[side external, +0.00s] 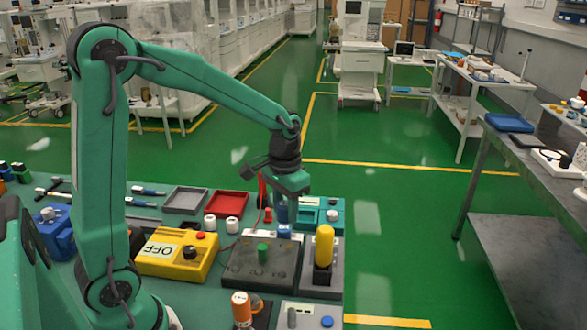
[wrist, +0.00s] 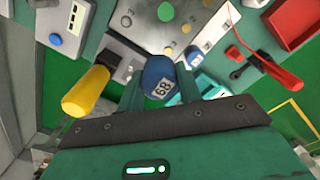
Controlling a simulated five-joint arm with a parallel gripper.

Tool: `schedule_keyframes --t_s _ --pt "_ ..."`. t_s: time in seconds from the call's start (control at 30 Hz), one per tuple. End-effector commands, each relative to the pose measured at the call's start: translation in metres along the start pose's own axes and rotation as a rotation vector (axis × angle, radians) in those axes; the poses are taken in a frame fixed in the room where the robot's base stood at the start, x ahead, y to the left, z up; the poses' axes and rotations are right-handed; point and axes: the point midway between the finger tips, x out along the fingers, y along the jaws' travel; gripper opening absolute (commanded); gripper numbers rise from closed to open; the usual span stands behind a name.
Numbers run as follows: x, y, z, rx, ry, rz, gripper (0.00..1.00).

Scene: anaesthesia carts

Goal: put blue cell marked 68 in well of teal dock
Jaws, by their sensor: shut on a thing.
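In the side external view, my gripper (side external: 283,196) points down and is shut on the dark blue cell (side external: 281,213), above the far edge of the bench devices. The teal dock (side external: 331,213) stands just right of the cell in that view. Part of the dock (wrist: 207,86) shows right of the cell in the wrist view. Its well is not clear, and the cell's lower end is hard to make out.
A yellow cylinder (side external: 324,246) stands upright in a black holder near the dock. A dark grey plate (side external: 250,272) with a green peg, a yellow OFF box (side external: 176,254) and a red tray (side external: 228,203) crowd the bench. A red-handled tool with a cable (wrist: 262,66) is nearby.

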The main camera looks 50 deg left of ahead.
Motion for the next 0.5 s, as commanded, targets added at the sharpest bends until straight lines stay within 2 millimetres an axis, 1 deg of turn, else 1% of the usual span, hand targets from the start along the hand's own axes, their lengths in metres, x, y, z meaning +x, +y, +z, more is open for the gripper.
schedule_keyframes --t_s 0.03,0.1,0.3,0.5 --pt "-0.008 0.006 -0.006 0.011 0.004 0.000 0.11" --pt "-0.019 0.013 -0.012 0.022 0.004 0.000 0.11" --pt "-0.043 0.030 -0.024 0.048 0.001 0.000 0.11" --pt "-0.050 0.035 -0.026 0.055 -0.001 0.000 0.11"
